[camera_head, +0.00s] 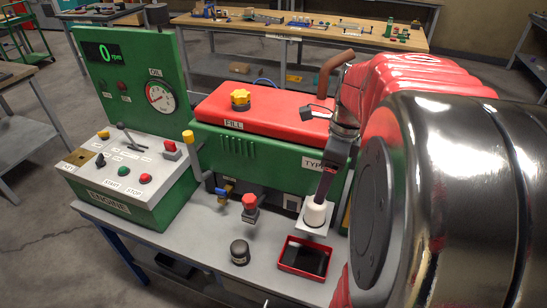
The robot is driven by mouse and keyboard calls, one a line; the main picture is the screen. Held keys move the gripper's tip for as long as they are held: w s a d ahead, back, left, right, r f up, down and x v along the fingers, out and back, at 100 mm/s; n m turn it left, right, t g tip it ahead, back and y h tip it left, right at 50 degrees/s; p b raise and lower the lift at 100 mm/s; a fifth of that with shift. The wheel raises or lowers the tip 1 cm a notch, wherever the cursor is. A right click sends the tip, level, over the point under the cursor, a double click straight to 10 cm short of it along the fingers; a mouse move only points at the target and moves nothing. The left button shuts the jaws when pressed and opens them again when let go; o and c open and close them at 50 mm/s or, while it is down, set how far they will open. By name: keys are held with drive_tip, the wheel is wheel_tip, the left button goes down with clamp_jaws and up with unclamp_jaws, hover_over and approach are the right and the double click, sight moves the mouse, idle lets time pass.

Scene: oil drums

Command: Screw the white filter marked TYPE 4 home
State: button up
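The white filter (316,214) stands upright over a pale square plate (305,230) at the front of the green engine (255,158). No marking on it is legible from here. My gripper (323,192) points down at its top, and a dark finger touches or overlaps it. Whether the fingers grip it cannot be told. On the engine, a label reading "TYPE" (312,164) is partly hidden by my arm, so its number is not visible.
A red tray (281,267) with a dark inside lies just in front of the filter. A black cylinder (240,252) and a red-topped fitting (250,207) stand to the left. The control console (128,170) is further left. My arm hides the right side.

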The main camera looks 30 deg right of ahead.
sight(316, 210)
drive_tip(key=f, duration=0.6)
drive_tip(key=w+f, duration=0.1)
drive_tip(key=f, duration=0.2)
drive_tip(key=shift+a+f, duration=0.35)
drive_tip(key=shift+f, duration=0.05)
drive_tip(key=shift+c, duration=0.7)
drive_tip(key=c, duration=1.2)
drive_tip(key=shift+m+h, duration=0.4)
drive_tip(key=shift+m, duration=2.8)
drive_tip(key=shift+d, duration=0.1)
drive_tip(key=shift+m+h, duration=0.3)
drive_tip(key=shift+m, duration=2.9)
drive_tip(key=o, duration=1.3)
